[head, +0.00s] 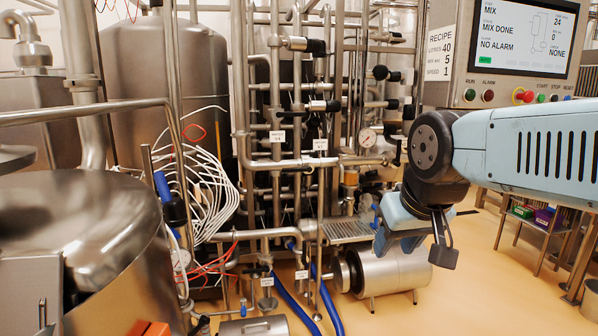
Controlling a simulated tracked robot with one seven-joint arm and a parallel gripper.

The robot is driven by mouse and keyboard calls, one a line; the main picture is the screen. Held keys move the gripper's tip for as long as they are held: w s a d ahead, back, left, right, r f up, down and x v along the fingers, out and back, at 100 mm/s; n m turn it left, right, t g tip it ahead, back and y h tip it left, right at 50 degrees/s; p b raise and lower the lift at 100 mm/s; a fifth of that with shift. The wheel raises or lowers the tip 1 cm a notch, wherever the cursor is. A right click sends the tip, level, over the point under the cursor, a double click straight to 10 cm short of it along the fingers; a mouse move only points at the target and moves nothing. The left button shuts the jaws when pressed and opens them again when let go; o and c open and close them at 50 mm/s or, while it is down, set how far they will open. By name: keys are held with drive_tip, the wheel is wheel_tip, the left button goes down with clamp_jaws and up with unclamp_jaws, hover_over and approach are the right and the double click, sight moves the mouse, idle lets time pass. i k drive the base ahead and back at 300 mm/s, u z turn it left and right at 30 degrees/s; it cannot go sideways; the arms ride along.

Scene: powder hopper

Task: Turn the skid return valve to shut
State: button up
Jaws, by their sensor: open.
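Piping of the skid (300,165) fills the middle of the head view, with several valves and white tags too small to read. I cannot tell which one is the skid return valve or how its handle stands. One small blue handle (243,309) shows low on the pipework, near two white tags. My gripper (441,250) hangs at the end of my arm, right of centre, in front of the pump. It is open and empty, with one dark finger showing clearly and the rest partly hidden. It appears apart from the pipes.
A steel hopper (90,215) stands close at left and a tall tank (165,85) behind it. A steel pump (392,270) sits low. Blue hoses (328,298) run on the floor. A control panel (522,45) reads "MIX DONE" and "NO ALARM". Open floor (490,290) lies at right.

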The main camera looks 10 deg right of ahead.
sight(308, 169)
drive_tip(key=i, duration=0.85)
drive_tip(key=u, duration=0.05)
